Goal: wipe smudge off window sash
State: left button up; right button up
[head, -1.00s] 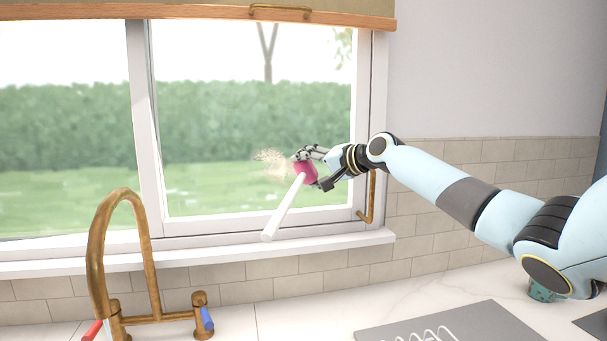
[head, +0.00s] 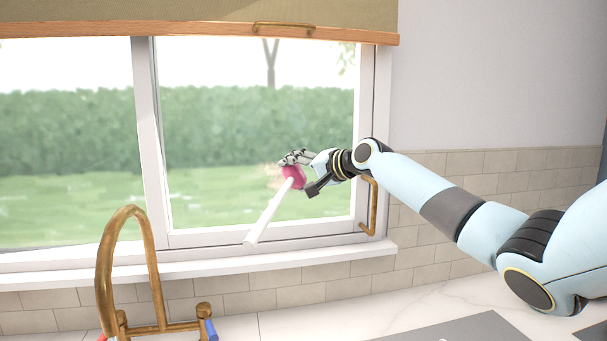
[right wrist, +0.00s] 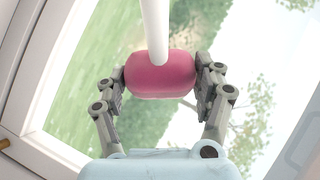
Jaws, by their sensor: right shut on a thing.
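The window sash (head: 210,237) is white-framed, with a brass handle (head: 370,207) at its lower right. A brownish smudge (head: 272,172) shows on the glass, partly hidden behind the pink sponge head (head: 292,178) of a wiping tool. The tool's white stick (head: 268,212) points down and left toward the camera. My right gripper (head: 300,172) is shut on the pink head, in front of the glass. In the right wrist view the pink head (right wrist: 160,75) sits between both fingers. I cannot tell whether it touches the glass. My left gripper is not in view.
A brass tap (head: 130,265) rises in front of the sill at lower left. A blind (head: 200,22) hangs over the window top. A grey mat (head: 465,329) lies on the pale counter (head: 350,318). The sill (head: 190,268) is bare.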

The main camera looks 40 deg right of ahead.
jog(key=shift+w+a, duration=0.75)
jog(key=shift+a, duration=0.8)
jog(key=shift+w+a, duration=0.7)
jog(key=shift+a, duration=0.85)
jog(key=shift+w+a, duration=0.75)
jog(key=shift+a, duration=0.8)
jog(key=shift+w+a, duration=0.4)
jog(key=shift+a, duration=0.3)
jog(key=shift+w+a, duration=0.35)
jog(key=shift+a, duration=0.35)
jog(key=shift+r, duration=1.3)
jog(key=shift+s+d+f, duration=0.1)
jog(key=shift+s+d, duration=0.65)
jog(key=shift+d, duration=0.8)
jog(key=shift+s+d+r, duration=0.1)
jog(key=shift+s+d, duration=0.7)
jog(key=shift+d, duration=0.75)
jog(key=shift+s+d+f, duration=0.1)
jog(key=shift+s+d, duration=0.65)
jog(key=shift+d, duration=0.8)
jog(key=s+d+b, duration=0.1)
jog(key=s+d, duration=0.2)
jog(key=d, duration=0.3)
